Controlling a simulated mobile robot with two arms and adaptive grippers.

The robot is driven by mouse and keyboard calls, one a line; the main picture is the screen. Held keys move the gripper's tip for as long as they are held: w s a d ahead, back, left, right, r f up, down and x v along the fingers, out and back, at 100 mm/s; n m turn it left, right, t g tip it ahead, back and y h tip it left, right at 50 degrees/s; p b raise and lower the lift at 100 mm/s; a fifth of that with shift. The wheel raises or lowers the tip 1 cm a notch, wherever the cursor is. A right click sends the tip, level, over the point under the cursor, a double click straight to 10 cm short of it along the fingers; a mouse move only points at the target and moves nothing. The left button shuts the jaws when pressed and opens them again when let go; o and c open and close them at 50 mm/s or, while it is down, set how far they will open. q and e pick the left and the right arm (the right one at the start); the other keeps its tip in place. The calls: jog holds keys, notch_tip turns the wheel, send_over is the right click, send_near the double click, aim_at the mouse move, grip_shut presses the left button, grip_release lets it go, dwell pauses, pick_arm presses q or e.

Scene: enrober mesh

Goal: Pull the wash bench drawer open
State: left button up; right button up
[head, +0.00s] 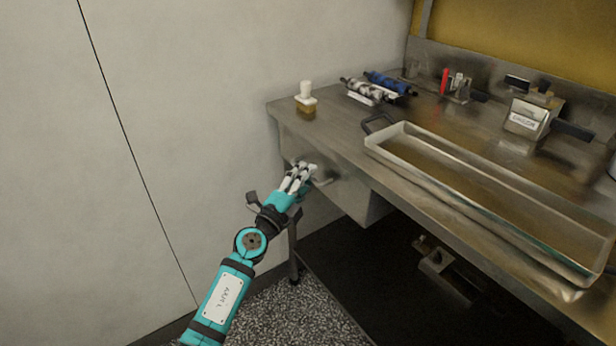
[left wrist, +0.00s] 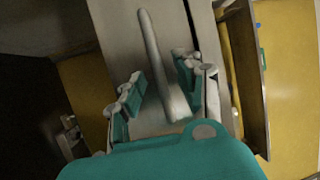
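The wash bench (head: 340,125) is a long steel table against the wall. The drawer (head: 350,195) hangs under its left end and looks closed. The drawer's handle (head: 323,181) is partly hidden by my left gripper (head: 302,173) in the head view. In the left wrist view, the handle shows as a grey bar (left wrist: 156,60) in front of the drawer face. My left gripper (left wrist: 160,88) is open there, one finger on each side of the bar's near end. Gaps show beside the bar; I cannot tell whether a finger touches it. My right gripper is not in view.
A long shallow tray (head: 440,150) lies on the bench. A small bottle on a block (head: 306,104), rolled items (head: 375,88) and a labelled steel box (head: 527,118) also stand there. A bench leg (head: 293,250) stands below my wrist. The floor at left is clear.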

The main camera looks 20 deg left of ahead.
pick_arm(q)
jog(key=shift+w+d+r, duration=0.15)
jog(key=shift+w, duration=0.4)
grip_shut()
